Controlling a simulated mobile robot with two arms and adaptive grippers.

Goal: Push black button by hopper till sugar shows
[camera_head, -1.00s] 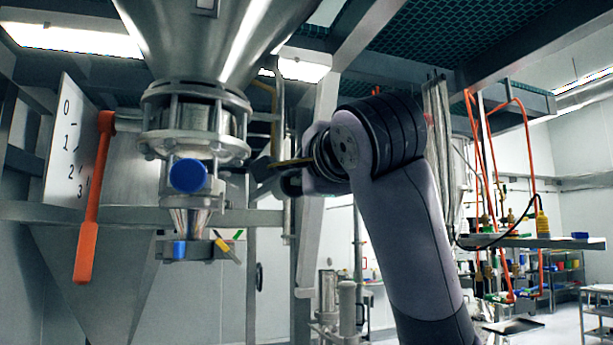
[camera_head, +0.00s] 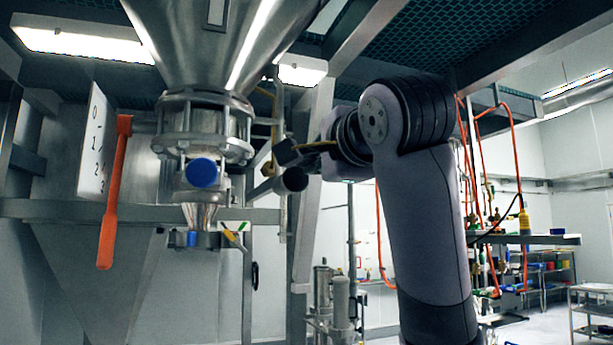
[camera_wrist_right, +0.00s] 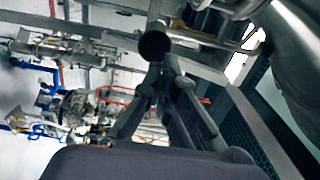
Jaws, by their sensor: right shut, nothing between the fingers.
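The steel hopper (camera_head: 205,45) hangs at upper left in the head view, narrowing to a flanged neck and an outlet (camera_head: 198,213). I cannot make out any sugar there. A short dark cylinder with a round end (camera_head: 292,180), apparently the black button, sits right of the neck. In the wrist view a round black end (camera_wrist_right: 155,45) shows just beyond my fingertips. My right gripper (camera_head: 285,153) is shut and empty, close to the cylinder in the head view; it also shows in the wrist view (camera_wrist_right: 165,72). Contact cannot be told. My left gripper is out of view.
An orange lever (camera_head: 114,195) hangs beside a numbered white plate (camera_head: 95,145). A blue cap (camera_head: 202,173) faces out below the neck. Steel frame posts and a crossbar (camera_head: 70,209) stand close by. Shelves with orange hoses (camera_head: 518,150) are at the right.

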